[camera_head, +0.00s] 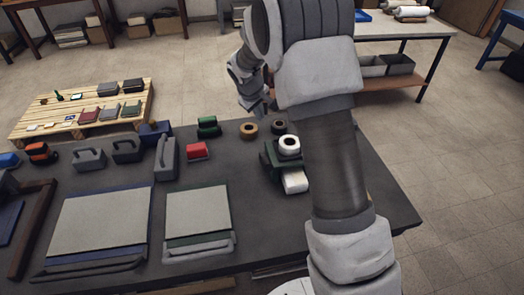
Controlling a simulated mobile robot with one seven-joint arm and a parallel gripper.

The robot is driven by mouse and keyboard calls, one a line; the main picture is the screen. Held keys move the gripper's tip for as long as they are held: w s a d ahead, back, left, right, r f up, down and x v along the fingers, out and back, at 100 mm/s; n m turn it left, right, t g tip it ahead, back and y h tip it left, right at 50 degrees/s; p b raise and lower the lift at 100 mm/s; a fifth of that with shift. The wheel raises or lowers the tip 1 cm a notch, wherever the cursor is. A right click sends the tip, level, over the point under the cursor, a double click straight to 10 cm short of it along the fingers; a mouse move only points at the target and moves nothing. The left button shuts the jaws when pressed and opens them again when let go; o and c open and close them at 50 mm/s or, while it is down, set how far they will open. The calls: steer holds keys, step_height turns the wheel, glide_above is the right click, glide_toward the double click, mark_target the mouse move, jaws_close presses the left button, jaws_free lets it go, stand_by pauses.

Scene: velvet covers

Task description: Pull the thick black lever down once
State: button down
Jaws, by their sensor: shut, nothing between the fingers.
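I cannot pick out a thick black lever for certain in the head view. A green device (270,162) with white rolls stands on the dark table, partly hidden behind my arm. Any lever on it is too small or too covered to make out. My gripper (262,108) hangs at the end of my bent arm, above the far edge of the table and left of my upper arm. It is small in the picture, looks shut and empty, and appears to touch nothing.
The dark table (265,225) holds two flat pale boards (100,220) (197,212), a red block (197,151), grey handled blocks (89,159) and tape rolls (249,130). A wooden pallet (62,125) with small items lies behind left. A side table (400,32) stands behind right.

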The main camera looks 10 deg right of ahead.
mark_target(266, 162)
steer(key=s+f+b, duration=0.3)
steer(key=f+b, duration=0.4)
steer(key=f, duration=0.1)
steer(key=shift+s, duration=0.2)
steer(key=shift+f, duration=0.15)
stand_by(1.9)
steer(key=shift+s+f+b, duration=0.2)
steer(key=shift+f+b, duration=0.1)
steer(key=shift+b, duration=0.3)
